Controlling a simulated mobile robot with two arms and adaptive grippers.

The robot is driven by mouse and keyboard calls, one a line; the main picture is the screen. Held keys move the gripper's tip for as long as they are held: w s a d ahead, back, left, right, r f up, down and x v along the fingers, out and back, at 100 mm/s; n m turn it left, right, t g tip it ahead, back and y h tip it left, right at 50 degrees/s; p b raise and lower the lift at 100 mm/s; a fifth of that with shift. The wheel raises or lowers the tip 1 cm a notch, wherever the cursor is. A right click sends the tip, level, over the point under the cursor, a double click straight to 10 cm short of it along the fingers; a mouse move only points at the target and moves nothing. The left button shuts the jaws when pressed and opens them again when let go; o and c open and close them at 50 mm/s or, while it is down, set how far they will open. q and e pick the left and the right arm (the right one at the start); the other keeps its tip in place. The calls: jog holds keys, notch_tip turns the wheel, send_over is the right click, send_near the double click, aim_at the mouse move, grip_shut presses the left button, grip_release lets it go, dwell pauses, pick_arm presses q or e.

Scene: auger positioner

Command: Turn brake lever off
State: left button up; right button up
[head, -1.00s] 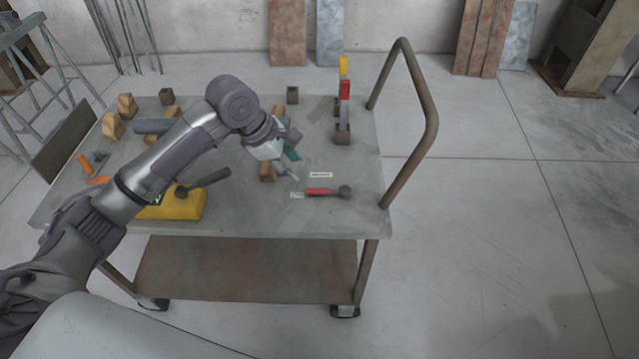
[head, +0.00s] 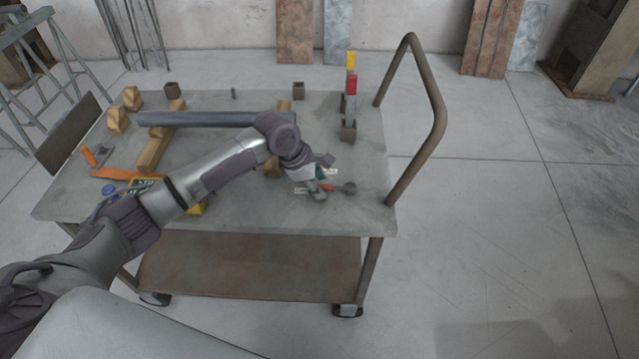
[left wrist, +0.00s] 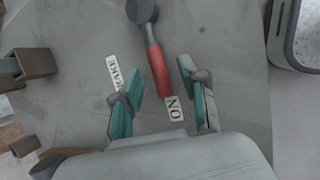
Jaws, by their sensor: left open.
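The brake lever has a red handle and a dark round pivot (head: 348,188). It lies near the cart top's right front corner, its handle pointing left in the head view. In the left wrist view the red handle (left wrist: 158,70) runs from the pivot toward the gap between my fingers, its end by the "ON" label (left wrist: 174,109). A label reading "BRAKE" (left wrist: 113,73) lies beside it. My left gripper (head: 321,184) is open above the handle and partly hides it. In the left wrist view its teal-padded fingers (left wrist: 162,98) stand either side of the handle's end, apart from it.
The cart top (head: 260,218) carries a grey pipe (head: 200,119) on wooden blocks (head: 158,148). A red and yellow upright piece (head: 351,85) stands at the back right. The cart's bent handle rail (head: 435,120) rises on the right. A yellow item is partly behind my arm.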

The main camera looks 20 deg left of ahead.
pick_arm(q)
jog(key=shift+f, duration=0.15)
grip_shut()
dwell(0.4)
